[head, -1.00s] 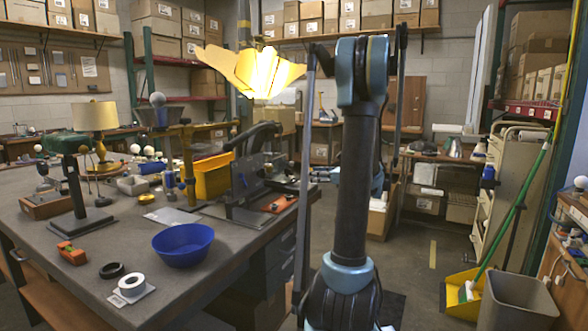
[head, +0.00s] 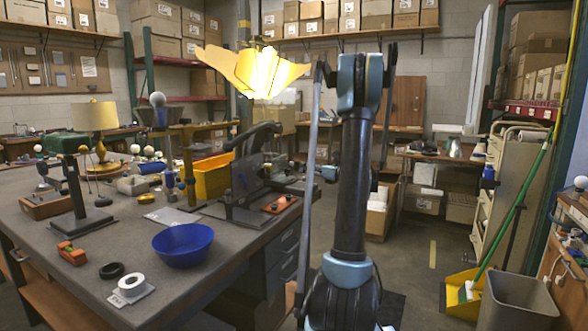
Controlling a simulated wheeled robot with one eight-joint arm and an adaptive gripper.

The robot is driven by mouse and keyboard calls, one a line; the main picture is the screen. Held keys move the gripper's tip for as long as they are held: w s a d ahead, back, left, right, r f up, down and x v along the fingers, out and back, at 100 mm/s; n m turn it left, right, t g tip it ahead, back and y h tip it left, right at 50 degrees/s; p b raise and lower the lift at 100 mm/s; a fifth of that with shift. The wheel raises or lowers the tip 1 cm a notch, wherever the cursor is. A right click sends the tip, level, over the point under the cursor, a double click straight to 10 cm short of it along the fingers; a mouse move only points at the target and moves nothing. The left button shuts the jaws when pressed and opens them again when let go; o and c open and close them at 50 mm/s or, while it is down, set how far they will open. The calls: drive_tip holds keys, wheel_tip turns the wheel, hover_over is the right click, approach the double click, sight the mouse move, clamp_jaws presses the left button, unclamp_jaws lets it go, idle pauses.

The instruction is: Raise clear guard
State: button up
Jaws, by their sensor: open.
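The clear guard (head: 246,172) is a see-through panel on a dark bench fixture (head: 243,212) near the right side of the workbench. A dark arm curves above it. My gripper (head: 276,170) reaches in from the right, behind my upright arm link, and is beside the guard's right side. It is open, with nothing seen in it. Its fingertips are small and dark against the fixture, so I cannot tell whether they touch the guard.
The workbench (head: 130,225) also holds a blue bowl (head: 183,246), a white tape roll (head: 131,285), an orange clamp (head: 71,254) and a yellow bin (head: 212,178). A lit yellow lamp shade (head: 255,70) hangs above.

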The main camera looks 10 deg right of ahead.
drive_tip(key=x, duration=0.8)
drive_tip(key=shift+w+a, duration=0.2)
drive_tip(key=shift+w, duration=0.05)
clamp_jaws()
